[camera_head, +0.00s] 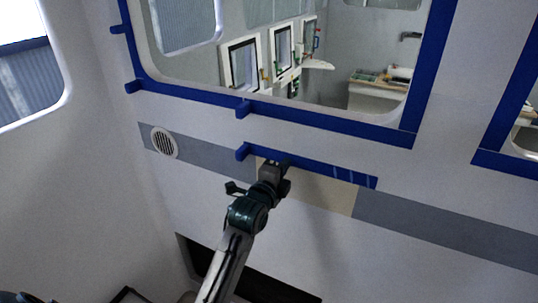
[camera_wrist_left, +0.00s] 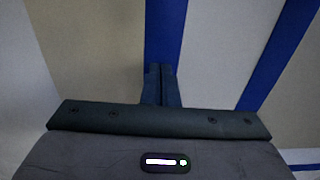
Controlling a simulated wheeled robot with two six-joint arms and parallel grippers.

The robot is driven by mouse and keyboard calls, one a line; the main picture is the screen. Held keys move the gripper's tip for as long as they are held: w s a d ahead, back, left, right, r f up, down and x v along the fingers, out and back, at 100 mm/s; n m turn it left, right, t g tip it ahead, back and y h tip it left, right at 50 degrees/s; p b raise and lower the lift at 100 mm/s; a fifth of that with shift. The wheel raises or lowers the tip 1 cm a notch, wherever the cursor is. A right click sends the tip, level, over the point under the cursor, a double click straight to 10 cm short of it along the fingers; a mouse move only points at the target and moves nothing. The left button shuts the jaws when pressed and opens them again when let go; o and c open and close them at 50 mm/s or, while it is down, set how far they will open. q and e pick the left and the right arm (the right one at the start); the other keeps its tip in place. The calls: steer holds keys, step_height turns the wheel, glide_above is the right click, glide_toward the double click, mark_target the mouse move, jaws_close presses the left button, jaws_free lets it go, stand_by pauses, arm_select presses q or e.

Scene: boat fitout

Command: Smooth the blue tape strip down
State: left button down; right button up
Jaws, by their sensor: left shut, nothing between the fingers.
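The blue tape strip (camera_head: 325,172) runs along the top edge of a beige patch (camera_head: 335,195) on the white wall, below the large window. Its left end has a blue tab (camera_head: 243,151) that stands out. A few pale lines cross the strip near its right end. My left gripper (camera_head: 274,164) is shut and empty, with its tips at the left part of the strip. In the left wrist view the closed fingers (camera_wrist_left: 161,84) point along the strip (camera_wrist_left: 165,30) and overlap it. I cannot tell if they press on it. My right gripper is not in view.
Blue tape (camera_head: 310,120) frames the large window above, and a second framed window (camera_head: 525,125) is at the right. A round vent (camera_head: 164,143) sits on the grey band (camera_head: 440,228) at the left. A dark opening (camera_head: 270,285) lies below my left arm.

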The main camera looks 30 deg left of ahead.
mark_target(311, 166)
arm_select(q)
steer(key=shift+w+d, duration=0.1)
steer(key=shift+d, duration=1.85)
steer(key=shift+w+d, duration=0.1)
steer(key=shift+d, duration=1.25)
steer(key=shift+s+a, duration=0.15)
steer(key=shift+s, duration=0.05)
